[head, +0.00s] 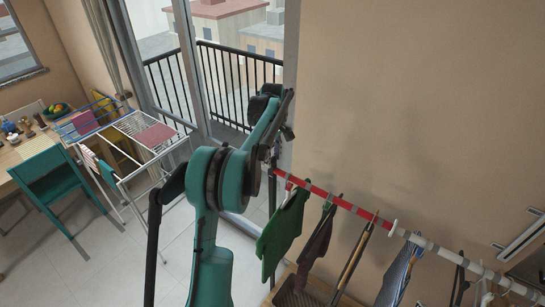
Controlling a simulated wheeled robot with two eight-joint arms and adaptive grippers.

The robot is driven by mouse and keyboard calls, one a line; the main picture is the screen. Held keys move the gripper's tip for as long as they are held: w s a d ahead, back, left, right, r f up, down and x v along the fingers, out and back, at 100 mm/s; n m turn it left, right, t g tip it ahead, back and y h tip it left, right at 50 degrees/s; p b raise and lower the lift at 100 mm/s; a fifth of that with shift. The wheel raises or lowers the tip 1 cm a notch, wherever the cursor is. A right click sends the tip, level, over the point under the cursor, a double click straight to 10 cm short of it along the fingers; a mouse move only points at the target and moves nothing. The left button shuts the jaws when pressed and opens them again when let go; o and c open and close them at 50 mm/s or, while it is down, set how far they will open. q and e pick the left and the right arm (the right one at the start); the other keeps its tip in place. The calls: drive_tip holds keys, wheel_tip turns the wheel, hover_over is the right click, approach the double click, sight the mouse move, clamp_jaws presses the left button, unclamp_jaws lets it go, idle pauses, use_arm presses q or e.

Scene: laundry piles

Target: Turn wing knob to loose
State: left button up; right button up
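A clothes rail, red at its left end (325,196) and pale grey further right, runs along the beige wall. I cannot pick out a wing knob for certain; a small white fitting (393,228) sits on the rail where the red part ends. My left gripper (287,131) is at the end of the teal arm, just above and beside the rail's left end. Its fingers are small and dark, partly hidden by the arm, so I cannot tell whether they are open or touching anything. My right gripper is not in view.
Clothes hang from the rail, including a green garment (282,232) and a blue striped one (397,275). A drying rack (150,140) and a teal chair (52,183) stand left. A glass balcony door is behind the arm. The tiled floor (90,265) at lower left is clear.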

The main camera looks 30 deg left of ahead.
use_arm(q)
clamp_jaws()
drive_tip(key=shift+m, duration=0.3)
drive_tip(key=m+b, duration=0.2)
drive_tip(key=m, duration=0.2)
drive_tip(key=shift+f, duration=0.1)
drive_tip(key=m+b, duration=0.1)
drive_tip(key=m, duration=0.5)
drive_tip(key=shift+m, duration=0.3)
drive_tip(key=m+b, duration=0.1)
drive_tip(key=m, duration=1.1)
drive_tip(key=shift+m+b, duration=0.3)
drive_tip(key=shift+m, duration=0.1)
